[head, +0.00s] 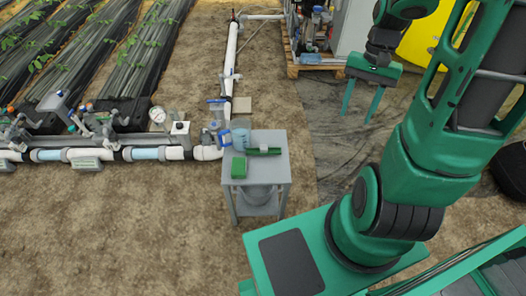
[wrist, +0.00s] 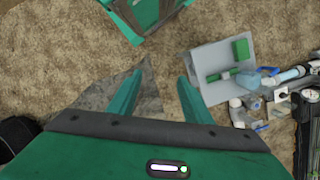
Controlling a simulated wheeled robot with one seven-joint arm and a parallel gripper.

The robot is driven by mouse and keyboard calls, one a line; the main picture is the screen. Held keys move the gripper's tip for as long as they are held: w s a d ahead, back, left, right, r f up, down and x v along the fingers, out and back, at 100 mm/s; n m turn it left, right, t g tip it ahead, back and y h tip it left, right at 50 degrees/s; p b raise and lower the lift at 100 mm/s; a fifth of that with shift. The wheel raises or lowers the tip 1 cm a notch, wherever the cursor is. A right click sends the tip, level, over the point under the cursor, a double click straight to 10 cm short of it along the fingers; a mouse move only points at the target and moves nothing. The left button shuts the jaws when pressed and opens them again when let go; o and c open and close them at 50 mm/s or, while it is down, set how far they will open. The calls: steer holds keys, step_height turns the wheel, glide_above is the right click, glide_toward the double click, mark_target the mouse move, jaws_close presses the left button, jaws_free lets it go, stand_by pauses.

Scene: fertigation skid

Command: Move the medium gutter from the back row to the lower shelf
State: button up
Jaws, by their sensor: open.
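My gripper (head: 361,108) hangs in the air at the upper right in the head view, its two green fingers apart with nothing between them. It also shows in the wrist view (wrist: 160,82) above bare ground. I cannot identify a medium gutter or a back row in either view. A grey metal stand (head: 275,170) is in the middle of the head view, left of and below my gripper. The stand also shows at the upper right in the wrist view (wrist: 202,55).
On the stand are a green block (head: 239,167), a green bar (head: 264,151) and a light-blue fitting (head: 238,137). A pipe line with valves (head: 170,153) runs left of it. A wooden pallet (head: 306,66) with equipment and a yellow tank (head: 423,40) stand behind. Ground between is clear.

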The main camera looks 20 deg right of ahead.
steer(key=w+f+m+y, duration=0.2)
steer(key=w+f, duration=0.3)
steer(key=f, duration=0.5)
steer(key=m+t+y, duration=0.5)
steer(key=m+y, duration=0.4)
glide_toward(264, 148)
steer(key=s+d+f, duration=0.1)
steer(key=d+f, duration=0.1)
steer(key=shift+w+a+f+m+t+y, duration=0.15)
steer(key=shift+w+a+m+t+y, duration=0.3)
steer(key=shift+m+t, duration=0.2)
steer(key=x, duration=0.5)
steer(key=shift+a+f, duration=0.1)
steer(key=shift+a, duration=0.15)
steer(key=shift+x, duration=2.65)
steer(key=shift+s+r, duration=0.1)
steer(key=shift+r, duration=0.1)
jaws_close()
